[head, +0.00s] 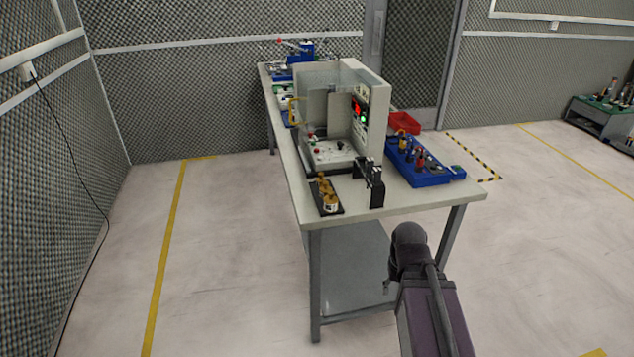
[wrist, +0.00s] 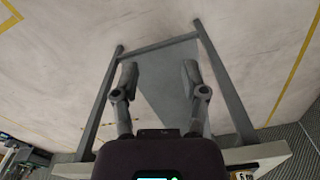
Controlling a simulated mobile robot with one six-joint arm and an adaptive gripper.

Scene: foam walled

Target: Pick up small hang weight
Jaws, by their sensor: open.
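Several brass-coloured weights (head: 328,192) sit on a narrow black holder (head: 331,210) at the near left corner of the workbench. They are too small in the head view to tell which one is the small hang weight. My gripper (wrist: 159,78) is open and empty in the wrist view, with its two fingers wide apart. It faces the bench's legs and lower shelf and is clear of the weights. In the head view my arm is in front of the bench's near end, and the fingers are not clearly seen.
The grey workbench (head: 290,165) holds a white testing machine (head: 340,120), a black stand (head: 371,183), a blue tool tray (head: 425,170) and a red bin (head: 404,121). Its lower shelf (head: 350,270) looks bare. Open floor lies left and right, with mesh walls beyond.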

